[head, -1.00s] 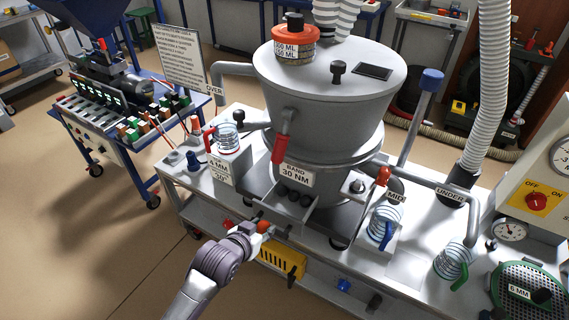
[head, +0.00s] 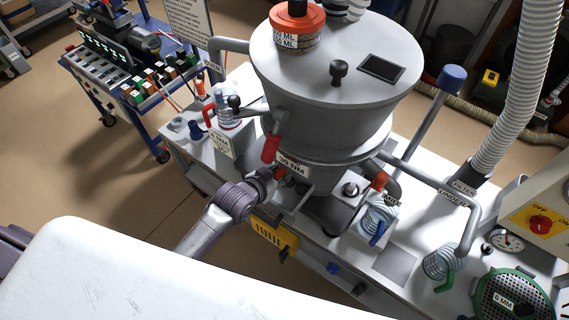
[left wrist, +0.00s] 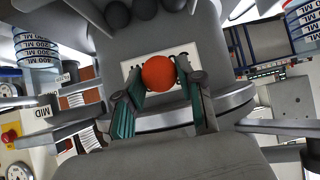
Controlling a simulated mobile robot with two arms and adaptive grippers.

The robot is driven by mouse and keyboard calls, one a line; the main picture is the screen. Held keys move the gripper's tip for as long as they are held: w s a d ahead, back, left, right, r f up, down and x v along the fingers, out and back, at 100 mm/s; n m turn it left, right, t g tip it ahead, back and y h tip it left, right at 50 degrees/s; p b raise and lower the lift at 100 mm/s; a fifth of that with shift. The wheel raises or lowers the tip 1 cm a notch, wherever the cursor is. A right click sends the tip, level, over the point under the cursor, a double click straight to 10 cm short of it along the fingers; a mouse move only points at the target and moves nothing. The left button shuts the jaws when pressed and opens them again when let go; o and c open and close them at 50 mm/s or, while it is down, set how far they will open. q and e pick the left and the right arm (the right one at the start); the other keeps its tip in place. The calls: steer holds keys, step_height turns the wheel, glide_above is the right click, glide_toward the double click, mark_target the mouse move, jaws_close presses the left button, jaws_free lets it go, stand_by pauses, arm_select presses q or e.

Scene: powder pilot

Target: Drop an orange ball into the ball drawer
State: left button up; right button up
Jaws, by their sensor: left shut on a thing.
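My left gripper (head: 277,176) is shut on an orange ball (left wrist: 158,73). The ball shows clearly between the two fingertips in the left wrist view; in the head view it is small and mostly covered by the gripper. The ball drawer (head: 299,193) is the grey tray on the front of the sieve machine, below the "30 NM" label. My gripper is right at it in the head view and hides part of it. Several dark balls (left wrist: 145,9) show at the top of the left wrist view. I cannot tell the ball's height over the drawer. My right gripper is not in view.
The large grey sieve machine (head: 330,120) stands directly behind the gripper. A red-handled lever (head: 271,148) hangs close above it. A yellow slotted box (head: 273,235) is on the bench front below. Coiled outlets with coloured handles stand to the right.

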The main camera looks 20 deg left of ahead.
arm_select(q)
steer(key=shift+s+a+r, duration=0.15)
steer(key=shift+s+r, duration=0.05)
steer(key=shift+s, duration=0.25)
steer(key=shift+p, duration=0.45)
steer(key=b, duration=0.5)
glide_above(278, 200)
steer(key=shift+f, duration=4.1)
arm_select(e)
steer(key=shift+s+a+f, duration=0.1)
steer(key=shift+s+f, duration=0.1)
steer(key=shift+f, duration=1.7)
arm_select(q)
steer(key=shift+f, duration=0.25)
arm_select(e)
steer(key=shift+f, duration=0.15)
arm_select(q)
steer(key=shift+s+f, duration=0.1)
steer(key=shift+f, duration=0.25)
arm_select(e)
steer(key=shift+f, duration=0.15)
